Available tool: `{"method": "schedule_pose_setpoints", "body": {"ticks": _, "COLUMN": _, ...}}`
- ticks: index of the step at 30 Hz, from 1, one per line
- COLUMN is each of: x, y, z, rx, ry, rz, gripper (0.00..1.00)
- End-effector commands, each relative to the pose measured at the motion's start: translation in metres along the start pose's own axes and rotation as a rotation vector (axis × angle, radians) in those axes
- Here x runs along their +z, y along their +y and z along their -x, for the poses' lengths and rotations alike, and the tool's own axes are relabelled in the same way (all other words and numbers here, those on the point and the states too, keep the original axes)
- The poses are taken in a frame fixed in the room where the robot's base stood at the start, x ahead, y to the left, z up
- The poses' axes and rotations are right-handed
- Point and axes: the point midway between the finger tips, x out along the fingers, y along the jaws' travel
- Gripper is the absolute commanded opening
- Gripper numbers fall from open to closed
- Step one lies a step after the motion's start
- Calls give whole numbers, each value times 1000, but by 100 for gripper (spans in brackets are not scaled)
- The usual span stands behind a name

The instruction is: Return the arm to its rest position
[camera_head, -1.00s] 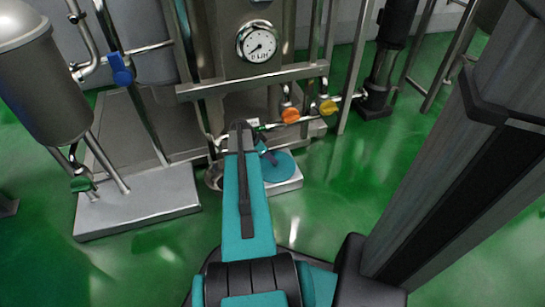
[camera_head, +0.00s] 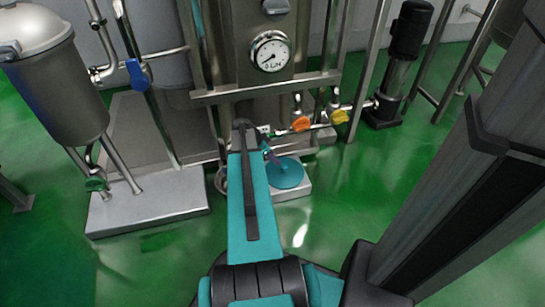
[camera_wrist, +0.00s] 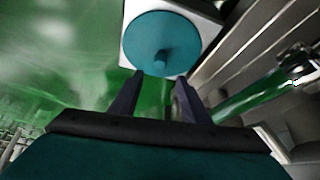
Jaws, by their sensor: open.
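My gripper (camera_wrist: 160,80) shows in the wrist view with its two dark fingers apart and nothing between them. A round teal disc with a short peg (camera_wrist: 180,35) lies beyond the fingertips on a pale block; I cannot tell its distance from them. In the head view my teal arm reaches forward toward the machine, and the teal disc (camera_head: 285,174) shows just right of it.
A steel machine with a pressure gauge (camera_head: 270,50) stands ahead. Orange (camera_head: 300,124) and yellow (camera_head: 340,116) valve handles sit on its low pipe. A tank (camera_head: 55,85) stands at left, a black pump (camera_head: 400,60) at right. Green floor is open at lower left.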

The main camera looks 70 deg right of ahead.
Motion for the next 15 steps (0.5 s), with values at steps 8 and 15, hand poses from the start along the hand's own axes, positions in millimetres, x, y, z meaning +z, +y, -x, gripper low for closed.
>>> {"method": "schedule_pose_setpoints", "body": {"ticks": 8, "x": 0, "y": 0, "z": 0, "rx": 0, "ry": 0, "rz": 0, "gripper": 42}}
{"method": "schedule_pose_setpoints", "body": {"ticks": 15, "x": 6, "y": -7, "z": 15, "rx": -11, "ry": 0, "rz": 19, "gripper": 42}}
